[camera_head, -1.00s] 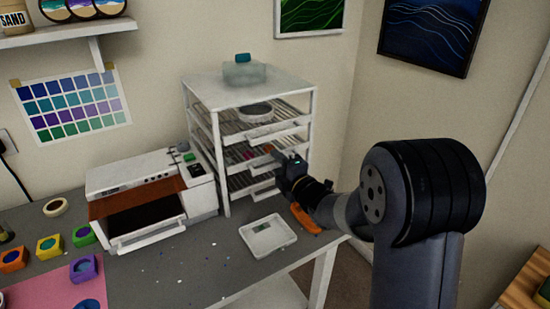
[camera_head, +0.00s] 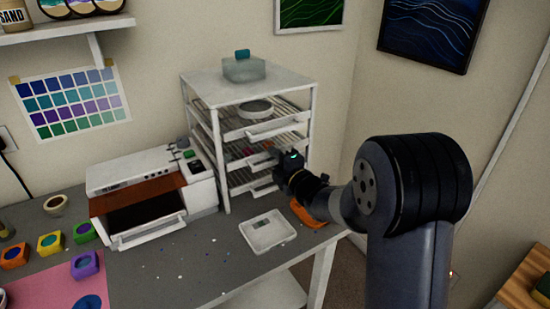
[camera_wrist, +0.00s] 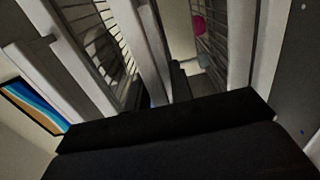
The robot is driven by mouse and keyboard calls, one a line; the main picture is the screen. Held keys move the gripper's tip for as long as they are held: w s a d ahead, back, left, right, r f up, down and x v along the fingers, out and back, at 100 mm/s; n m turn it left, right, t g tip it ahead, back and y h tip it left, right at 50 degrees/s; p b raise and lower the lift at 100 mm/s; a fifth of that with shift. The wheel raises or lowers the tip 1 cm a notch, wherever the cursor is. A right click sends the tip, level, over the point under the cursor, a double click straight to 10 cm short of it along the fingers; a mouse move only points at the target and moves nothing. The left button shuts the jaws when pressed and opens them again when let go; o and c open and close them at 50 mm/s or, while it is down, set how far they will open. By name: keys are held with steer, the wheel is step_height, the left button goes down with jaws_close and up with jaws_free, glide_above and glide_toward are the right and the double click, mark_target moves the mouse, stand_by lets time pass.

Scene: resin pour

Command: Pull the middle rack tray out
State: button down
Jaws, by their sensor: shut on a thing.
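The white rack (camera_head: 226,165) stands at the back right of the bench with several wire trays. The middle rack tray (camera_head: 243,163) shows a white front bar and small coloured pieces behind it. My gripper (camera_head: 277,160) is at the front of this tray, shut on its handle; the dark fingers and wrist hide most of the contact. In the wrist view, white bars and wire shelves show close up, with a pink piece (camera_wrist: 198,25) on the wires. The top tray (camera_head: 278,126) above holds a round light dish (camera_head: 255,109).
A clear container with a teal lid (camera_head: 243,68) stands on the rack. A white machine (camera_head: 150,195) is left of it. Coloured moulds (camera_head: 85,264) are at the left.

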steer(key=shift+d, duration=0.1)
steer(key=b+v, duration=0.6)
steer(key=v, duration=1.1)
steer(key=shift+s+d+b, duration=0.2)
steer(key=shift+s+b, duration=0.1)
steer(key=shift+r, duration=0.15)
steer(key=c, duration=1.4)
jaws_free()
steer(key=shift+c, duration=0.2)
steer(key=v, duration=1)
steer(key=shift+s+d, duration=0.25)
steer(key=shift+s, duration=0.05)
steer(key=shift+w+a, duration=0.1)
steer(key=x, duration=1)
steer(key=shift+w+a, duration=0.15)
steer(key=shift+w, duration=0.05)
